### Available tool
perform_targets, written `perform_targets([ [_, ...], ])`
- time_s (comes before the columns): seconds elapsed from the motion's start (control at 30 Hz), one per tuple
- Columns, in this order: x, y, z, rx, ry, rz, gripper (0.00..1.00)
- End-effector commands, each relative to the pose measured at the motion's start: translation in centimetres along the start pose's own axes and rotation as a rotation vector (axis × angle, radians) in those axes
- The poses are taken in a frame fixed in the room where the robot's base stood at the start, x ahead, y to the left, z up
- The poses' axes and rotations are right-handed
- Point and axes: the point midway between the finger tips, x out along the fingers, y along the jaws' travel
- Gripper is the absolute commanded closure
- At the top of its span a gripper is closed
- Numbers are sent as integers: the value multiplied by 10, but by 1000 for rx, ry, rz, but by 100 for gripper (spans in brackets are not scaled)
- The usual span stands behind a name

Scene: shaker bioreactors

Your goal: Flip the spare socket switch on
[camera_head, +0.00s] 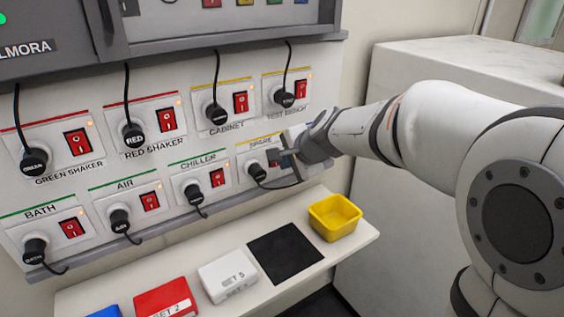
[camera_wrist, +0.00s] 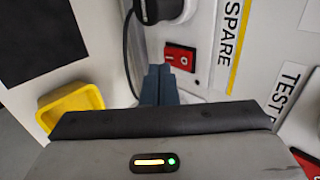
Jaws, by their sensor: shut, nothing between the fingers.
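The spare socket (camera_head: 245,158) is at the right end of the lower row on the wall panel, under a yellow line and the label SPARE. Its red rocker switch (camera_wrist: 180,57) shows clearly in the wrist view; in the head view my gripper partly covers it. A black plug (camera_wrist: 168,9) with a cable sits in this socket. My gripper (camera_wrist: 158,70) is shut and empty, its dark blue fingertips right at the switch's edge. I cannot tell whether they touch it. My gripper (camera_head: 283,158) also shows in the head view, at the panel.
Several labelled sockets with red switches surround it, including CHILLER (camera_head: 217,177) to the left and TEST BENCH (camera_head: 301,89) above. Below is a white shelf (camera_head: 225,250) with a yellow bin (camera_head: 335,216), a black mat (camera_head: 285,252) and coloured boxes. Cables hang from the plugs.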

Motion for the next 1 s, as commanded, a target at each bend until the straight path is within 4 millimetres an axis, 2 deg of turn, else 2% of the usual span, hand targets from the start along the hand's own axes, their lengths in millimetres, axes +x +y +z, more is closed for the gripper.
perform_targets([
  [0.07,-13,8,-3,0,3,-4,100],
  [0.1,-26,4,-3,0,4,-6,100],
  [0.3,-72,3,-4,0,4,-4,100],
  [0.5,-100,3,-3,1,3,-2,100],
  [0.7,-109,3,-3,1,1,0,100],
  [1.0,-109,2,-3,1,0,0,100],
])
